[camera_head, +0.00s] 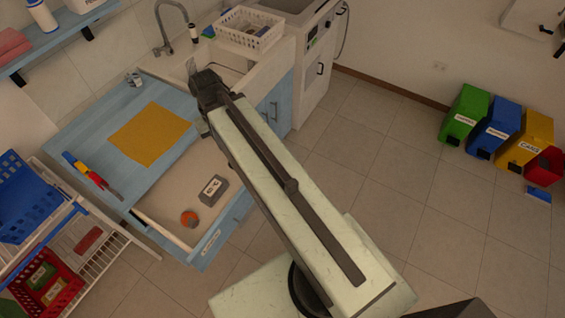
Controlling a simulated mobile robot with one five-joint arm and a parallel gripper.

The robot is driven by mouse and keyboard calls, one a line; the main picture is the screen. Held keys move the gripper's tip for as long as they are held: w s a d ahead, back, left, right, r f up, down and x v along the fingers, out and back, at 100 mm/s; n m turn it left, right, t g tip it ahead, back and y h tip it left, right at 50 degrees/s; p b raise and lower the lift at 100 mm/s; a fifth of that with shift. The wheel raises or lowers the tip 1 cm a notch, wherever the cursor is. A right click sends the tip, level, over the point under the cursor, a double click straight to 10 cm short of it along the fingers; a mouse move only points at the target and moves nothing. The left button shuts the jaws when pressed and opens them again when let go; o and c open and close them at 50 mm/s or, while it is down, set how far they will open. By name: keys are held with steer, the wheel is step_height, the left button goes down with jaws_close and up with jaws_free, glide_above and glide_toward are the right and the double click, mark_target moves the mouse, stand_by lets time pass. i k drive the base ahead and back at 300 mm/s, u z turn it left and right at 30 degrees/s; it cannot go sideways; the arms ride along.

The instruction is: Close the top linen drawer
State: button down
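A drawer (160,211) in the blue cabinet is pulled out, with a pale inside and a blue front panel. A small label (211,241) sits on its front, too small to read, so I cannot confirm it says linen. A grey box with a white label (213,190) and an orange-red round item (189,218) lie inside. My gripper (193,70) is at the far end of my arm, near the sink edge, beyond the drawer and apart from its front. My arm hides the drawer's right end. Whether the fingers are open is unclear.
The blue countertop (95,135) holds a yellow cloth (149,134) and colored-handled tools (92,176). A white rack (110,240) with baskets stands close to the drawer's left. A white basket (248,30) sits beyond the sink.

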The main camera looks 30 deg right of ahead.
mark_target(175, 192)
steer(key=z, duration=0.7)
steer(key=k, duration=1.05)
steer(key=u, duration=1.15)
steer(key=i, duration=1)
steer(key=z, duration=0.05)
